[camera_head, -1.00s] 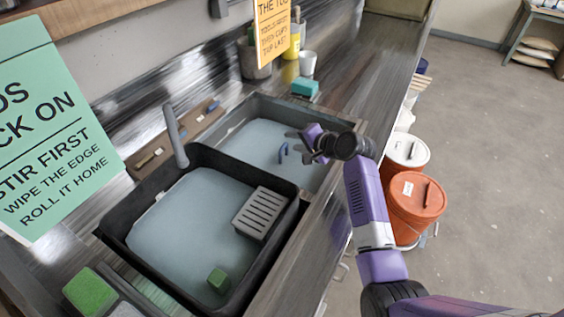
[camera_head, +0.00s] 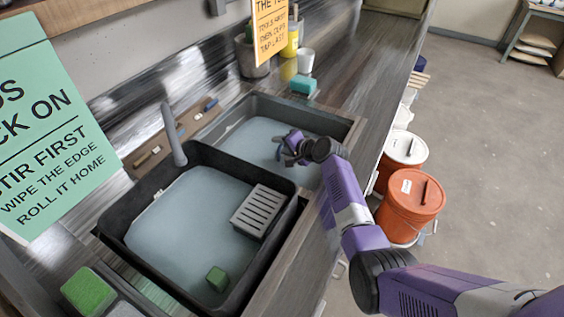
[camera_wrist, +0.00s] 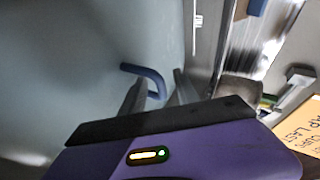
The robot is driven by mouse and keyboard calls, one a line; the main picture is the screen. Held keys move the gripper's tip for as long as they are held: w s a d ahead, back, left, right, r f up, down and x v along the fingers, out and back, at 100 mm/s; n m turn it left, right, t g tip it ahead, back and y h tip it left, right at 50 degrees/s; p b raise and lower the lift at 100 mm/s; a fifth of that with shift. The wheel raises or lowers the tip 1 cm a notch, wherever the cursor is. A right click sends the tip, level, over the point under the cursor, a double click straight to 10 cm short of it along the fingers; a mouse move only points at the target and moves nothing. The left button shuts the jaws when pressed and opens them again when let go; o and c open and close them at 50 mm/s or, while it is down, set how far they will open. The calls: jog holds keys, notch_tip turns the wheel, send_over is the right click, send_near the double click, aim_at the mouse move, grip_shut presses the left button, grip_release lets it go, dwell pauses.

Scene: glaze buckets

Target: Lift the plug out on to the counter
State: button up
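The plug's blue bent handle (camera_wrist: 145,72) shows in the wrist view, standing up from the pale water just beyond my fingers. Its lower end shows at the gap between them; its base is hidden. In the head view my gripper (camera_head: 286,150) is low over the far basin (camera_head: 322,122) and largely covers the plug. In the wrist view my gripper's two grey fingers (camera_wrist: 156,100) are apart, and I see nothing clamped between them. The counter (camera_head: 362,60) runs along the back and right of the basins.
A teal sponge (camera_head: 304,85) and white cup (camera_head: 306,62) stand behind the far basin.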

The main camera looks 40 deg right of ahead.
jog(key=shift+w, duration=0.1)
grip_shut()
dwell(1.4)
